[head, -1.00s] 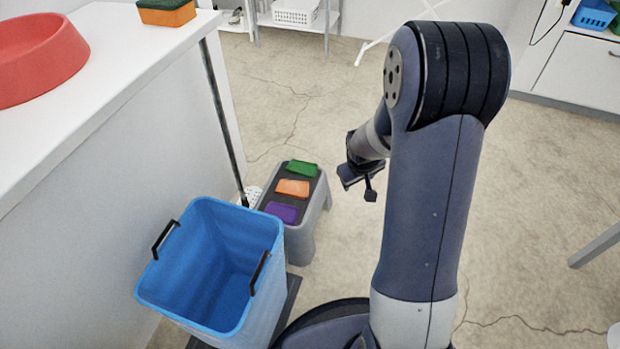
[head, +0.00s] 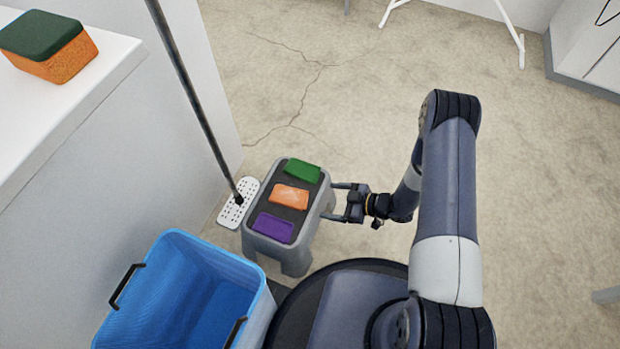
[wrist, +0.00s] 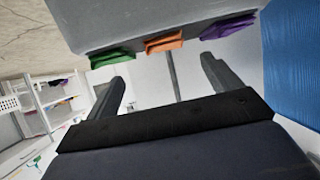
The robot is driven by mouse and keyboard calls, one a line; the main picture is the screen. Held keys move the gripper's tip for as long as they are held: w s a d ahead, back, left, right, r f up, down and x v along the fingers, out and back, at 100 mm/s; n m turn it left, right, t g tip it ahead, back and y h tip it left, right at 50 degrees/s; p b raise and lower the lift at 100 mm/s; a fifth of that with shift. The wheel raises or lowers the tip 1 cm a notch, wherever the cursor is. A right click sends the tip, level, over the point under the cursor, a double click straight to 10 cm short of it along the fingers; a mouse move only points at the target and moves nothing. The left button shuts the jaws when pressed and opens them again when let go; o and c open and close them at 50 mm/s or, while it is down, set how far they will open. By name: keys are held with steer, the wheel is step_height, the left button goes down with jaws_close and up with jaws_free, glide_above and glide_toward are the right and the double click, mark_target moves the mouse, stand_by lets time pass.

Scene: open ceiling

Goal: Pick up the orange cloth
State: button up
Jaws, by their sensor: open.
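The orange cloth (head: 289,196) lies folded on the dark top of a grey step stool (head: 251,243), between a green cloth (head: 303,172) and a purple cloth (head: 273,228). My gripper (head: 335,202) is open and empty at the right side of the stool, its fingers pointing left toward it. In the wrist view, the orange cloth (wrist: 164,42) shows edge-on at the stool's edge, above and between my two open fingers (wrist: 166,82). It is apart from the fingers in that view. Whether the fingers touch the stool is unclear.
A blue bin (head: 180,297) stands at the lower left, near the stool. A sponge (head: 50,48) sits on the white counter.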

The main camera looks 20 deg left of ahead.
mark_target(305, 199)
steer(key=shift+y, duration=0.3)
steer(key=x, duration=0.1)
steer(key=b+x, duration=0.1)
steer(key=x, duration=0.1)
steer(key=s+x, duration=0.1)
steer(key=x, duration=0.1)
steer(key=shift+f, duration=0.1)
steer(key=shift+b+x, duration=1.35)
steer(key=shift+x, duration=1.6)
steer(key=shift+w, duration=0.15)
steer(key=c, duration=1.1)
